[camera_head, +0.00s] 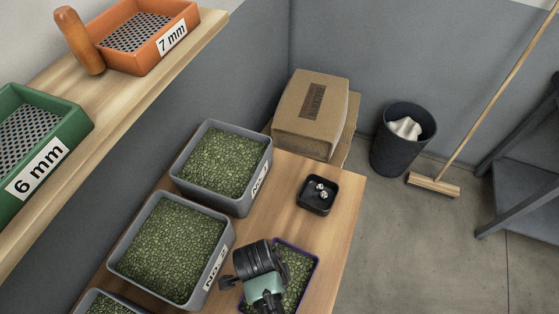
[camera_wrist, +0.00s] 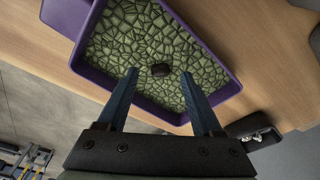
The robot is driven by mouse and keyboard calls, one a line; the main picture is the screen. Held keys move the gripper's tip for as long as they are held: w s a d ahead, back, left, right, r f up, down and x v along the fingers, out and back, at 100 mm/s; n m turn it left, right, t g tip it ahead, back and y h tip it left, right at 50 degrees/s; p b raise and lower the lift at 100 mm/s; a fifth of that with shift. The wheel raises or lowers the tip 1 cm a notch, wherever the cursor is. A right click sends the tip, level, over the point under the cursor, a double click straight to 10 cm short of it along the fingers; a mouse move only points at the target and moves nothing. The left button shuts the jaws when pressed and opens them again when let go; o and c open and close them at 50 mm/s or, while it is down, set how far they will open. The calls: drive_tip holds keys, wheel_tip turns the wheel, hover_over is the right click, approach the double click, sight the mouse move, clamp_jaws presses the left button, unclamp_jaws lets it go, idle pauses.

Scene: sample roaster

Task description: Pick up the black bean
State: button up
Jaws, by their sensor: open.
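The black bean (camera_wrist: 160,70) lies on the green beans in a purple-rimmed tray (camera_wrist: 88,50) in the wrist view. It shows as a small dark oval. My gripper (camera_wrist: 158,76) is open over the tray, with the black bean between the lines of its two blue fingers and apart from both. In the head view my gripper (camera_head: 228,283) is over the left part of the purple-rimmed tray (camera_head: 317,262). There my arm hides part of the tray, and I cannot see the black bean.
Grey bins of green beans, one marked No. 1 (camera_head: 240,205) and one marked No. 2 (camera_head: 206,290), stand left of the tray. A small black dish (camera_head: 329,206) with pale pieces stands behind it. Bare wood (camera_head: 345,225) lies to the right. A shelf with sieves (camera_head: 150,80) overhangs at left.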

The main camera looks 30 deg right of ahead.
drive_tip(key=shift+d+f, duration=0.15)
drive_tip(key=shift+f, duration=0.6)
drive_tip(key=shift+c, duration=0.3)
clamp_jaws()
